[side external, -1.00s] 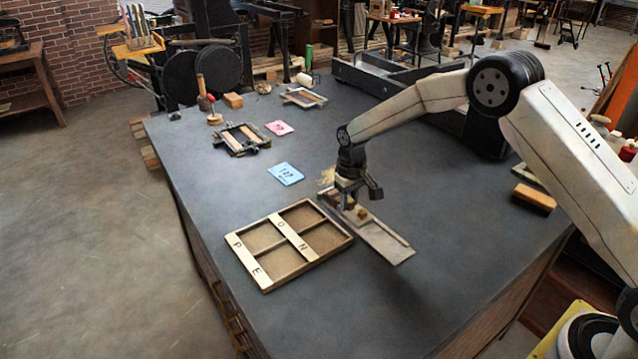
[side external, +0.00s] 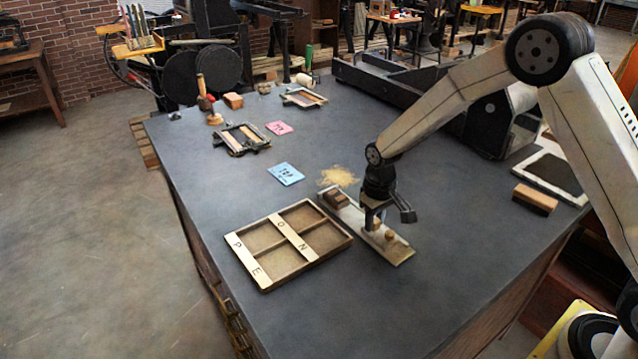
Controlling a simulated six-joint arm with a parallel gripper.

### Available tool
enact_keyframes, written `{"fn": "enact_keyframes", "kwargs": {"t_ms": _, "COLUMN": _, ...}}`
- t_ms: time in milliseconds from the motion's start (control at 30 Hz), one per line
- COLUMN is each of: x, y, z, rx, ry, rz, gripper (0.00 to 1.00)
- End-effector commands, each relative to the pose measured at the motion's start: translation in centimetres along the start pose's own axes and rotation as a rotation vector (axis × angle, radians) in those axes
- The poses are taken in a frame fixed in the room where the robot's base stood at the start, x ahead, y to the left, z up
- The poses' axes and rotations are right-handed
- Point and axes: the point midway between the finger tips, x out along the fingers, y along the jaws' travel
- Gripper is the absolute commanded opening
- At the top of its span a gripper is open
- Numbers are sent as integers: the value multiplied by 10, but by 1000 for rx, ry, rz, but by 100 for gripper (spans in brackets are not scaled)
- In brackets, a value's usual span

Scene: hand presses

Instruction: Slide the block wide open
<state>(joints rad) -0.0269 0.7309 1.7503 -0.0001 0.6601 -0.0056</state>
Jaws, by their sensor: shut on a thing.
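A long, narrow wooden rail (side external: 402,253) lies on the dark bench, running from back left to front right. A brown block (side external: 336,197) stands at its back-left end. A pale sliding block with a round wooden knob (side external: 389,236) sits near its front-right end, well apart from the brown block. My gripper (side external: 373,220) points down over the rail, just behind the knob, and is shut on the sliding block. The fingers hide part of the block, so the exact grip is unclear.
A wooden tray (side external: 328,252) with lettered strips stands just left of the rail. A blue card (side external: 285,174), a pile of shavings (side external: 340,176) and a pink card (side external: 279,128) lie behind. A brown brick (side external: 534,199) lies at right. The bench in front right of the rail is clear.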

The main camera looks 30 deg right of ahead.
Motion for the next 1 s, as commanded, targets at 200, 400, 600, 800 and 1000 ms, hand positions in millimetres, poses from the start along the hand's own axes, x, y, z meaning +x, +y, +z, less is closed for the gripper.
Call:
{"fn": "enact_keyframes", "kwargs": {"t_ms": 200, "x": 0, "y": 0, "z": 15, "rx": 0, "ry": -2, "rz": 0, "gripper": 0}}
{"fn": "enact_keyframes", "kwargs": {"t_ms": 400, "x": 0, "y": 0, "z": 15, "rx": 0, "ry": -2, "rz": 0, "gripper": 0}}
{"fn": "enact_keyframes", "kwargs": {"t_ms": 600, "x": 0, "y": 0, "z": 15, "rx": 0, "ry": -2, "rz": 0, "gripper": 61}}
{"fn": "enact_keyframes", "kwargs": {"t_ms": 800, "x": 0, "y": 0, "z": 15, "rx": 0, "ry": -1, "rz": 0, "gripper": 68}}
{"fn": "enact_keyframes", "kwargs": {"t_ms": 1000, "x": -1, "y": 0, "z": 15, "rx": 0, "ry": 0, "rz": 0, "gripper": 68}}
